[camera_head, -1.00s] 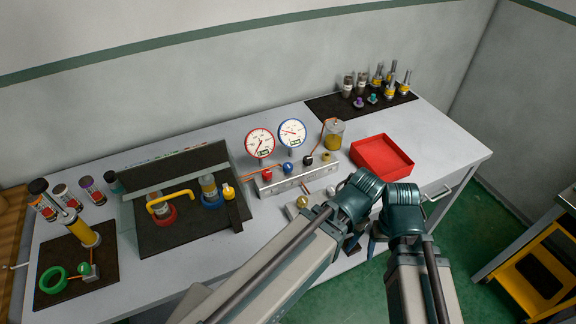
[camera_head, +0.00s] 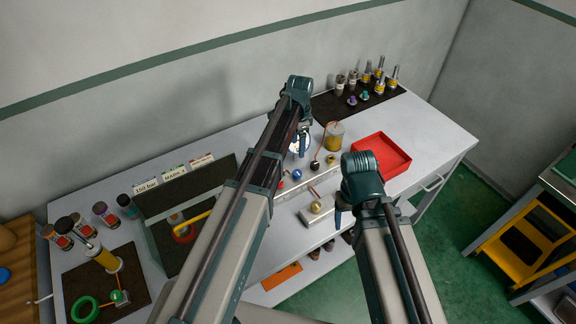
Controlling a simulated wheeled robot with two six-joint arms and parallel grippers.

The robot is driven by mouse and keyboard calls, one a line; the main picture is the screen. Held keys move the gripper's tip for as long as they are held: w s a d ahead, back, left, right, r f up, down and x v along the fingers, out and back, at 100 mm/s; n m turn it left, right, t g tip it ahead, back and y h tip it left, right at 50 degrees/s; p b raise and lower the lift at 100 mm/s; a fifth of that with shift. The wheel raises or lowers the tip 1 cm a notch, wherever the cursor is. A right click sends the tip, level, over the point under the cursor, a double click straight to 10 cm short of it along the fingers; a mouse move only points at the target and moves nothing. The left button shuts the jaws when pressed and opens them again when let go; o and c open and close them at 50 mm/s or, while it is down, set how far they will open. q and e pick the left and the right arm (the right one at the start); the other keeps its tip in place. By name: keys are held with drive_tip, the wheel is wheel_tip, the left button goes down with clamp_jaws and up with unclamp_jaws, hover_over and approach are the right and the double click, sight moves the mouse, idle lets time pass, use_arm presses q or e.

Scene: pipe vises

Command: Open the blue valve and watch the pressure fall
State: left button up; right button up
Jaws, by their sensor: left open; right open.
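The blue valve knob (camera_head: 297,174) sits on the grey manifold at the middle of the bench. The white dial of the blue-rimmed gauge (camera_head: 293,150) shows only in part behind my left gripper, so its needle cannot be read. The red-rimmed gauge is hidden behind my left arm. My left gripper (camera_head: 303,152) is open and points down, above and behind the blue knob in the picture, apart from it as far as I can tell. My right gripper (camera_head: 340,216) is open and empty near the bench's front edge, right of the brass knob (camera_head: 316,207).
A black knob (camera_head: 315,165) and another brass knob (camera_head: 331,160) are right of the blue one. A jar of yellow liquid (camera_head: 334,136) and a red tray (camera_head: 382,154) stand further right. A dark stand (camera_head: 150,205) is at left.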

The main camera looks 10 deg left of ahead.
sight(297, 172)
use_arm(q)
wheel_tip(297, 172, down, 14)
drive_tip(key=b, duration=1.4)
drive_tip(key=shift+d, duration=0.1)
clamp_jaws()
